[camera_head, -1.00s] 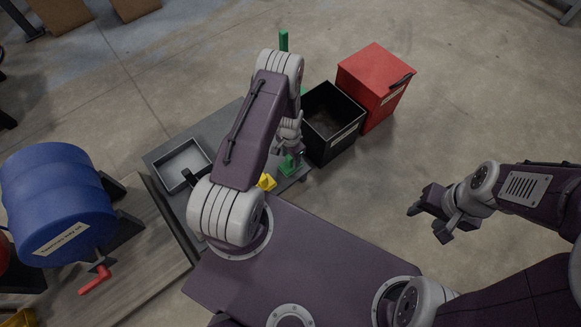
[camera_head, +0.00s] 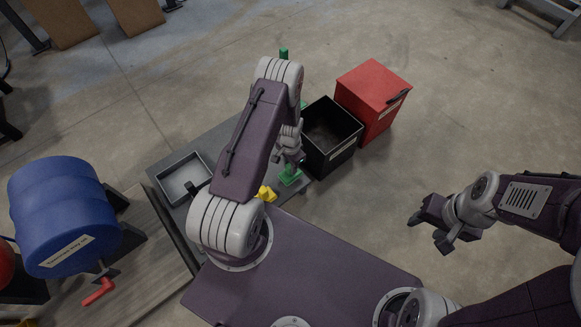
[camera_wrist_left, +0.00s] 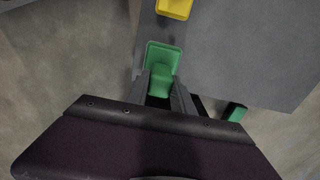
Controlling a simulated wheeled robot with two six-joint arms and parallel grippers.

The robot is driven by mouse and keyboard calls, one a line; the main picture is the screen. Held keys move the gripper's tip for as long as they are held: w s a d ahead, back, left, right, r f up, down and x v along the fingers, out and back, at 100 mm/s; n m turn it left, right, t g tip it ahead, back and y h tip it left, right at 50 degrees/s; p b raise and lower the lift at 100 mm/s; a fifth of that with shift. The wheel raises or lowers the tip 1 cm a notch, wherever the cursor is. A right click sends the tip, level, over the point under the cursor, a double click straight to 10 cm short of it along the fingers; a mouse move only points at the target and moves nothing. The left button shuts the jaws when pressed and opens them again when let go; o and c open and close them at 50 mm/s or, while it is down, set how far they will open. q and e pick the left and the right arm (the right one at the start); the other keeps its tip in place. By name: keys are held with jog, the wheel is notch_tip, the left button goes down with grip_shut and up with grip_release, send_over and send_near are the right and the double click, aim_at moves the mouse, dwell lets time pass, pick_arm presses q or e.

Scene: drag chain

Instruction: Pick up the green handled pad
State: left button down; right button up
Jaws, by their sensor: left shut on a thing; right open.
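The green handled pad (camera_head: 290,178) is at the front right edge of the grey table in the head view. It also shows in the left wrist view (camera_wrist_left: 163,58), as a green block with a raised rim. My left gripper (camera_head: 297,163) is shut on its handle, and the fingers (camera_wrist_left: 160,92) sit on both sides of the green handle. I cannot tell whether the pad touches the tabletop. My right gripper (camera_head: 428,228) is open and empty, over the floor at the right.
A yellow piece (camera_head: 266,193) lies close to the pad. A grey tray (camera_head: 168,193) is on the table's left. A black open bin (camera_head: 335,160) and a red box (camera_head: 372,98) stand at right. A blue drum (camera_head: 60,205) is at left. Another green piece (camera_wrist_left: 236,112) shows in the wrist view.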

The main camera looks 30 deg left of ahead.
pick_arm(q)
jog(key=w+d+r+p, duration=0.1)
jog(key=d+r+p, duration=0.3)
jog(key=d+r, duration=0.3)
jog(key=d, duration=0.4)
jog(key=shift+w+d+r, duration=0.15)
jog(key=shift+w+d, duration=0.15)
jog(key=shift+w, duration=0.05)
jog(key=c, duration=1.6)
grip_release()
jog(key=c, duration=0.6)
